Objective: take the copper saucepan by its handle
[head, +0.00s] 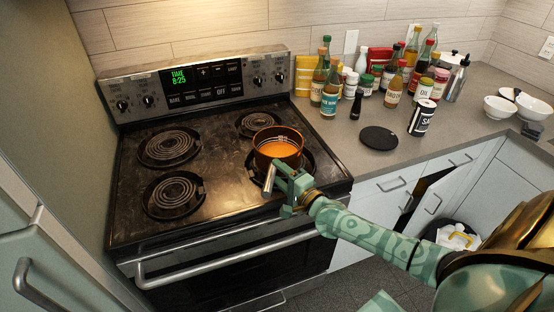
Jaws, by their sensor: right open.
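The copper saucepan (278,146) stands upright on the front right coil of the stove, with orange contents inside. Its metal handle (268,180) points toward the front edge of the stove. My right gripper (284,186) is open, right beside the handle on its right side. I cannot tell whether a finger touches the handle or whether it lies between the fingers. My left gripper is not in view.
The stove (215,180) has three bare coils. Its oven bar (230,255) runs along the front. Several bottles and jars crowd the counter (350,163) at the right.

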